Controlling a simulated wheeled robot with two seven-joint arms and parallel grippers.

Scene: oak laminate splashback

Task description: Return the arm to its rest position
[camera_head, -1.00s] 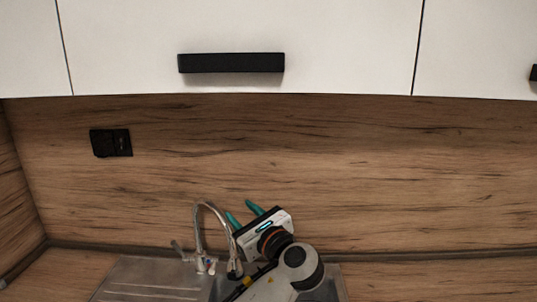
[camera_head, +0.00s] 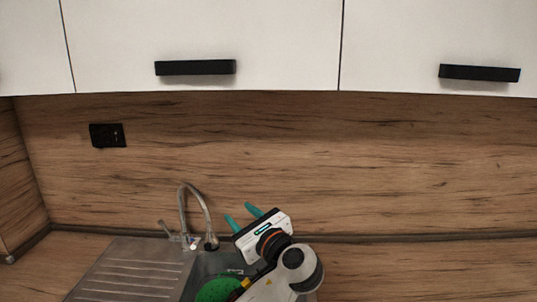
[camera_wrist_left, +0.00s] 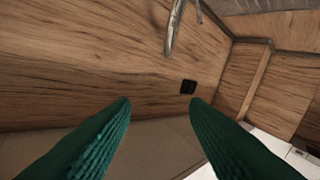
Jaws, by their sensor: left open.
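My left gripper (camera_head: 242,217) shows at the bottom middle of the head view, with its two green fingers apart and pointing up and to the left. It is in front of the sink, just right of the faucet. In the left wrist view, the two green fingers of the left gripper (camera_wrist_left: 160,115) are spread wide with nothing between them. Past them are the wood splashback and a black socket. My right gripper is not in either view.
A metal sink (camera_head: 130,262) with a curved faucet (camera_head: 197,195) lies at the lower left. A green round thing (camera_head: 218,290) is partly hidden in the basin. White cupboards with black handles (camera_head: 195,67) hang above. A black socket (camera_head: 107,135) is on the splashback. The counter (camera_head: 430,270) at right is clear.

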